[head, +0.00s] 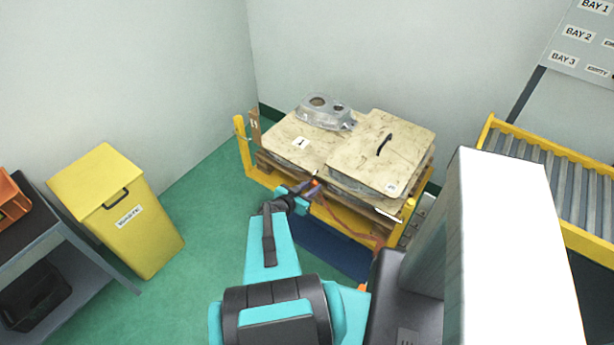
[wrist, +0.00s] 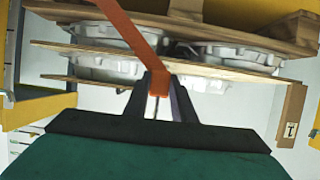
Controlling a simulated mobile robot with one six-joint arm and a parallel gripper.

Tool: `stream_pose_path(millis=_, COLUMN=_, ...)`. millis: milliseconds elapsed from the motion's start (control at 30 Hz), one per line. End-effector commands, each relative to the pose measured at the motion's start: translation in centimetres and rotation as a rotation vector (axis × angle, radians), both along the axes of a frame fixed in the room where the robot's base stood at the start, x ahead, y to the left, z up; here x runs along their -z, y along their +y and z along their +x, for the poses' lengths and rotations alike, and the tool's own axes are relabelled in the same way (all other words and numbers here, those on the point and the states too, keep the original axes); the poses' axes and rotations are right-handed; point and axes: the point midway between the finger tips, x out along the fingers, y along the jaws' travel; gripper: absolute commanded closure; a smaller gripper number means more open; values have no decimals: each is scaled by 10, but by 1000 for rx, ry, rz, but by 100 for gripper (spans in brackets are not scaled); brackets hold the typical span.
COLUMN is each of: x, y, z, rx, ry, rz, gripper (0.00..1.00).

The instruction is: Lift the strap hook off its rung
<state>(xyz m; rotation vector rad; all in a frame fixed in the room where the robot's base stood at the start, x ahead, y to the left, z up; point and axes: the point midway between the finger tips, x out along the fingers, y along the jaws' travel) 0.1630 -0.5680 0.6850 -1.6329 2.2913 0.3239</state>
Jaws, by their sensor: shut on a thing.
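My gripper (head: 304,190) is at the front edge of the loaded yellow-framed stand. In the wrist view my gripper (wrist: 159,80) is shut on the orange strap hook (wrist: 158,88), which sits between the fingertips. The orange strap (wrist: 136,34) runs from the hook up and to the left across the stacked layers. In the head view the strap (head: 349,222) slants down to the right from near my gripper. I cannot make out the rung, nor whether the hook touches it.
The stand's yellow frame (head: 243,145) surrounds wooden boards (head: 385,165) stacked with grey castings (wrist: 105,68). Another casting (head: 326,112) lies on top. A yellow bin (head: 120,215) stands to the left, a roller conveyor (head: 555,180) to the right. Green floor is clear between bin and stand.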

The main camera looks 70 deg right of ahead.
Motion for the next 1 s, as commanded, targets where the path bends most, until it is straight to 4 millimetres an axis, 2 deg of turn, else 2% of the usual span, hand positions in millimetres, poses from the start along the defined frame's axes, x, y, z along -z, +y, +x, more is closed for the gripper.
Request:
stream_pose_path(millis=33, x=-5, y=3, z=-6, rx=0, ry=2, rz=2, gripper=100)
stream_pose_path(millis=600, x=-2, y=26, z=-77, rx=-1, ry=0, rz=-2, gripper=100)
stream_pose_path(millis=800, x=-1, y=30, z=-88, rx=-3, ry=0, rz=-2, gripper=100)
stream_pose_path(millis=1000, x=0, y=31, z=-91, rx=-5, ry=-1, rz=-2, gripper=100)
